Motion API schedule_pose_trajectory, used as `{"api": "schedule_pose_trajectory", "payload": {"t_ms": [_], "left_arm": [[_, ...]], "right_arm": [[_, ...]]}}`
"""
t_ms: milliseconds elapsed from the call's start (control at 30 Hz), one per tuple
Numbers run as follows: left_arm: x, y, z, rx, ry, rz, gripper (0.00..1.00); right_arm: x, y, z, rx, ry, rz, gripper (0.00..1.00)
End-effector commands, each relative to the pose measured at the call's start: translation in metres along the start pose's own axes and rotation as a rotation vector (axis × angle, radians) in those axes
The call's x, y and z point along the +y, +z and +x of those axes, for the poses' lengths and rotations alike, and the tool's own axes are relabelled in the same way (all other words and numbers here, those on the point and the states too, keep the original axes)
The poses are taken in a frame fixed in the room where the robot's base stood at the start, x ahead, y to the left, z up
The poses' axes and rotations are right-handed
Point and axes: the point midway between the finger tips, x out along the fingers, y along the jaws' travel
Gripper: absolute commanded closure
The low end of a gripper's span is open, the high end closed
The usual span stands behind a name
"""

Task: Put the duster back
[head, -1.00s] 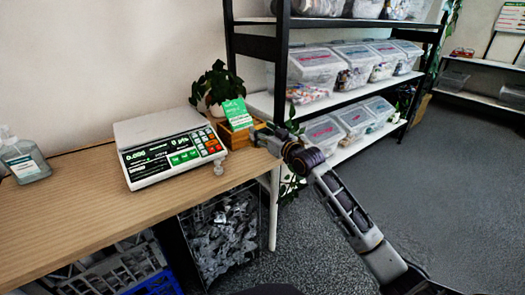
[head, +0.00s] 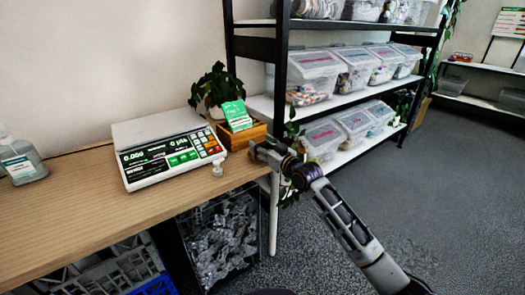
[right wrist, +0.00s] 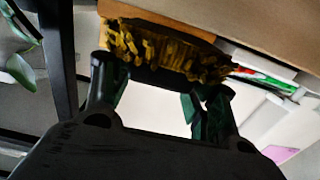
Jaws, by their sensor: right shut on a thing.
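The duster (right wrist: 165,50) shows in the right wrist view as a dark strip with yellow bristles, across the far end of my fingers. My right gripper (right wrist: 155,88) is shut on it, with the fingers held apart. In the head view my right gripper (head: 256,150) is at the table's right end, just in front of a wooden box (head: 247,137) with a green card. The duster cannot be made out in the head view. How the fingers meet its body is partly hidden. My left gripper is out of view.
A scale (head: 172,156) stands on the wooden table (head: 75,215), left of the box, with a small pale object (head: 218,169) at its corner. A potted plant (head: 216,88) is behind. A shelf rack (head: 283,75) with clear bins stands close at the right.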

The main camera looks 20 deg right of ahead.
Motion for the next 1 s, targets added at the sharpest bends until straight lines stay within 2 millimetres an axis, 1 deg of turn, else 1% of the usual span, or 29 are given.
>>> {"api": "schedule_pose_trajectory", "payload": {"t_ms": [33,100,567,600,767,1000], "left_arm": [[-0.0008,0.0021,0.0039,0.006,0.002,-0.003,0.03],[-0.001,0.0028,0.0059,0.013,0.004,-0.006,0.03],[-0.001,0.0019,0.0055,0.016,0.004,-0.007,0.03],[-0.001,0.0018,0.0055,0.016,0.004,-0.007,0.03],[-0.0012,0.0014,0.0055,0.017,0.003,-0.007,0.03],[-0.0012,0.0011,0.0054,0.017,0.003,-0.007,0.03]], "right_arm": [[-0.0001,0.0058,-0.0001,0.0,0.0,0.001,0.61],[-0.0001,0.0087,-0.0001,0.0,0.0,0.001,0.61],[0.0,0.0108,-0.0001,0.001,0.0,0.001,0.61],[0.0,0.0114,-0.0001,0.0,0.0,0.001,0.41],[0.0,0.0112,-0.0001,0.0,0.0,0.001,0.2],[0.0,0.0111,-0.0001,0.0,0.0,0.001,0.2]]}}
